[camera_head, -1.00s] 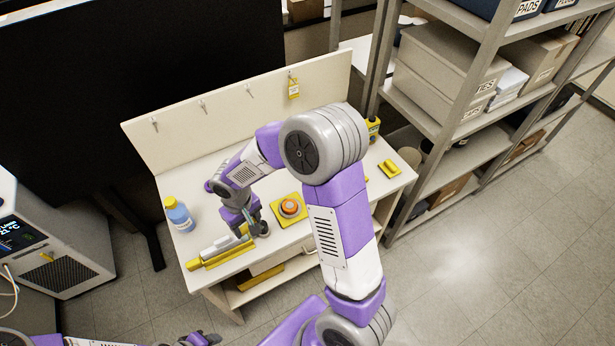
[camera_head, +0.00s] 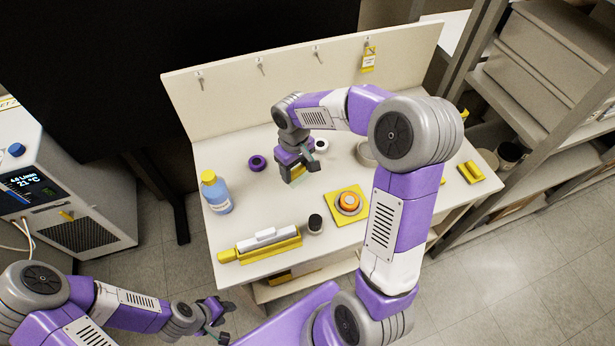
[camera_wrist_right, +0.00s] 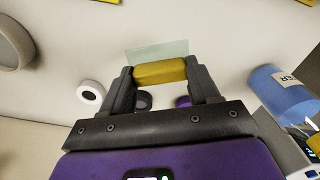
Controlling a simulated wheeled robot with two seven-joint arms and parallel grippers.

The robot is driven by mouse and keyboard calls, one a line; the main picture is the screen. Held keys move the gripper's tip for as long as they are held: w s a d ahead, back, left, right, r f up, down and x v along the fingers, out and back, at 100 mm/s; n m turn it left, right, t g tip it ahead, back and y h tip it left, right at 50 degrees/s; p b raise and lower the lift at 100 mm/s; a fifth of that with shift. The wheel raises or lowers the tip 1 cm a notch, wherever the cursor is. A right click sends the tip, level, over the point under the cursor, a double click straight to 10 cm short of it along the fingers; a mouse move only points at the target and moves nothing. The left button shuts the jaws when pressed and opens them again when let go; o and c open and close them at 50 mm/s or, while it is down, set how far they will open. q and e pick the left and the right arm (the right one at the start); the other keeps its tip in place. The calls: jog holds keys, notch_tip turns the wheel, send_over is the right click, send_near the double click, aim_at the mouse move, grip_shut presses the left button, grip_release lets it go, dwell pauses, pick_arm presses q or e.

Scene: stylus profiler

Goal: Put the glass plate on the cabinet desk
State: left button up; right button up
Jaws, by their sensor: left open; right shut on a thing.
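My right gripper (camera_head: 293,178) is over the middle of the cabinet desk (camera_head: 225,160), shut on a yellow block. In the right wrist view, the yellow block (camera_wrist_right: 160,72) sits between the two fingers, and the clear, pale-green glass plate (camera_wrist_right: 158,50) sticks out past it. The glass itself is hard to make out in the head view. I cannot tell if the plate touches the desk. My left gripper (camera_head: 214,317) is open and empty, low in front of the desk's left end.
Around the right gripper are a purple ring (camera_head: 257,163), a white ring (camera_head: 321,144), a blue bottle (camera_head: 217,196), an orange button on a yellow base (camera_head: 348,202) and a dark-topped cylinder (camera_head: 315,225). A yellow holder with a white piece (camera_head: 260,245) lies at the front left.

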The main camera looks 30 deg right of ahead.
aim_at(297, 189)
notch_tip(297, 189, down, 7)
jog(key=shift+r+b, duration=0.1)
jog(key=shift+b, duration=0.8)
jog(key=o, duration=1.5)
